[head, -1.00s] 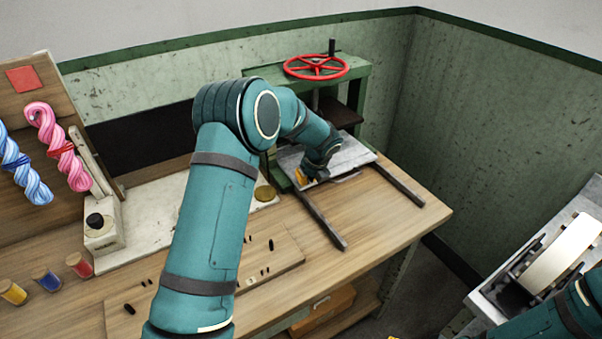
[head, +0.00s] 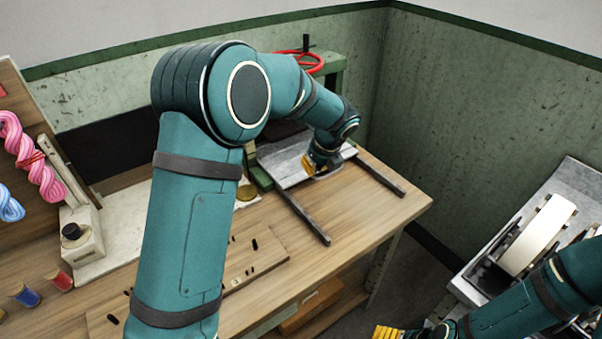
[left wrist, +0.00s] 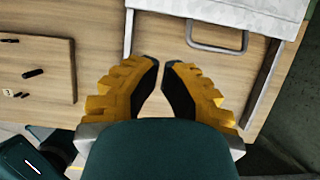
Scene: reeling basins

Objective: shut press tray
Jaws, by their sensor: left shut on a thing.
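The press tray (head: 285,168) is a grey metal plate between two dark rails that jut forward over the workbench. Its front edge and grey loop handle (left wrist: 218,48) show in the left wrist view. The press (head: 335,78) is a green frame with a red handwheel (head: 318,66), mostly hidden by my left arm. My left gripper (head: 318,168) is at the tray's front edge. In the left wrist view its yellow fingers (left wrist: 165,68) are nearly together, beside and short of the handle; what they hold cannot be made out. My right gripper (head: 388,332) is at the bottom edge, fingertips partly cut off.
The wooden bench (head: 370,215) is clear in front of the rails. A slotted board (head: 255,262) lies on it. Coloured spools (head: 58,279) and pink and blue skeins (head: 35,165) are at the left. A metal stand with a pale roller (head: 540,235) is at the right.

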